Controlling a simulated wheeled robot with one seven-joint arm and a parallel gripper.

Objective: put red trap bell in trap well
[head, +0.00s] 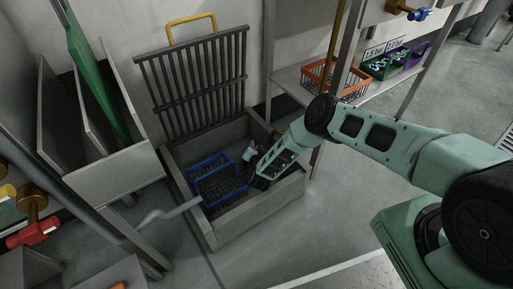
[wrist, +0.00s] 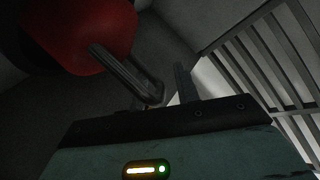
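The trap well is a grey concrete box (head: 258,220) sunk low against the wall, open at the top. My gripper (head: 256,168) reaches down into its right part. In the wrist view, the red trap bell (wrist: 92,32) is at the upper left, with a grey bar-like loop handle (wrist: 125,72) pointing toward my gripper (wrist: 168,95). One finger stands just right of the handle's end, with a narrow gap seen between them. The other finger is not clear, so I cannot tell whether the handle is gripped. The bell is hidden in the head view.
A blue wire basket (head: 217,184) sits in the left part of the well. A dark grate (head: 196,85) with a yellow handle leans upright behind it. A grey pipe (head: 165,213) enters from the left. A shelf (head: 290,80) with crates stands at the right.

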